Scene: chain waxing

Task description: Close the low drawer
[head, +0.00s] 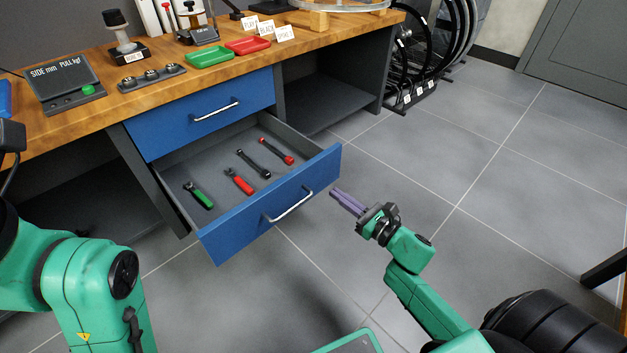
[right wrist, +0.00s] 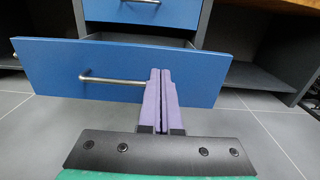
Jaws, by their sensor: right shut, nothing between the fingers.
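The low drawer (head: 270,211) has a blue front with a silver bar handle (head: 288,206) and stands pulled out below a shut upper drawer (head: 203,112). Inside lie a green-handled tool (head: 199,196), a red-handled tool (head: 239,181), a dark wrench (head: 254,163) and another red tool (head: 276,151). My right gripper (head: 347,201) is shut and empty, just right of the drawer front, with purple fingers. In the right wrist view the low drawer's front (right wrist: 50,62) fills the middle, and the shut fingers (right wrist: 159,95) overlap it right of the handle (right wrist: 112,80). Contact cannot be told. My left gripper is out of view.
The wooden workbench (head: 300,45) carries a green tray (head: 210,56), a red tray (head: 248,46), a scale (head: 62,88) and small labels. Open shelves (head: 325,100) flank the drawers. Wheels (head: 425,50) stand in a rack at the back right.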

